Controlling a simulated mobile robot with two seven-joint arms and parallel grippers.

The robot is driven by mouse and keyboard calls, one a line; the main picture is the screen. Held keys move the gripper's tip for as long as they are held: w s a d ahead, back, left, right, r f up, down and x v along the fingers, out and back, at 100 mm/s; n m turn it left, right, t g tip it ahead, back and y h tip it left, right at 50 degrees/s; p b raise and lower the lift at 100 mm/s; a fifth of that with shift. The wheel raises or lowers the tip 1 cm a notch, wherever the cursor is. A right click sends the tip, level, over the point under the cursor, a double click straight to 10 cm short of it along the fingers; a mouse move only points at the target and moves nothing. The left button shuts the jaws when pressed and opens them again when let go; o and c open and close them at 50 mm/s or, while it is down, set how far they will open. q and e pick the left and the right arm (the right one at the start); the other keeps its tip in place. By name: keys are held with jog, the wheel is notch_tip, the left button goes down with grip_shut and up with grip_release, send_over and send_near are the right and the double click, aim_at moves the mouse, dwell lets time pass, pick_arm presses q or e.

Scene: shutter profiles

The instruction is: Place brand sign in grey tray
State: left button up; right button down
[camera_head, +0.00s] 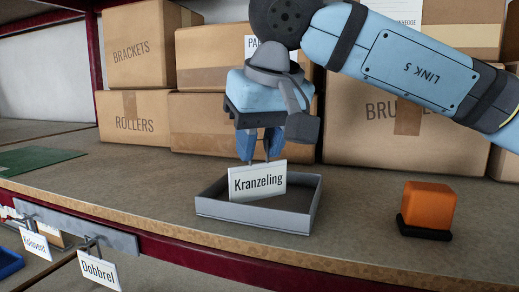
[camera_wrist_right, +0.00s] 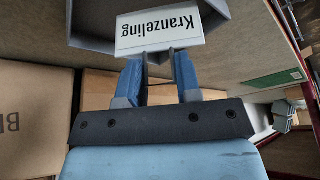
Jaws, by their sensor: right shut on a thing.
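The white brand sign (camera_head: 257,182) reads "Kranzeling" and stands upright in the head view. My right gripper (camera_head: 260,160) is shut on its top edge, with the fingers pointing down. The grey tray (camera_head: 210,209) lies on the shelf directly under the sign. The sign's lower part is within the tray's outline; I cannot tell whether it touches the tray floor. In the right wrist view the sign (camera_wrist_right: 158,34) shows upside down at the fingertips (camera_wrist_right: 158,54), with the dark tray (camera_wrist_right: 88,22) behind it. My left gripper is not in view.
An orange block on a black base (camera_head: 428,208) stands on the shelf right of the tray. Cardboard boxes (camera_head: 140,118) line the back. Signs "Kuluvent" (camera_head: 35,243) and "Dobbrel" (camera_head: 99,270) hang on hooks below the shelf's front edge. A green mat (camera_head: 38,159) lies at left.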

jog(key=shift+d+f, duration=0.1)
jog(key=shift+f, duration=0.5)
jog(key=shift+f, duration=0.15)
jog(key=c, duration=0.8)
grip_release()
jog(key=shift+r, duration=0.3)
jog(key=v, duration=1.1)
jog(key=shift+s+r, duration=0.2)
jog(key=shift+r, duration=0.15)
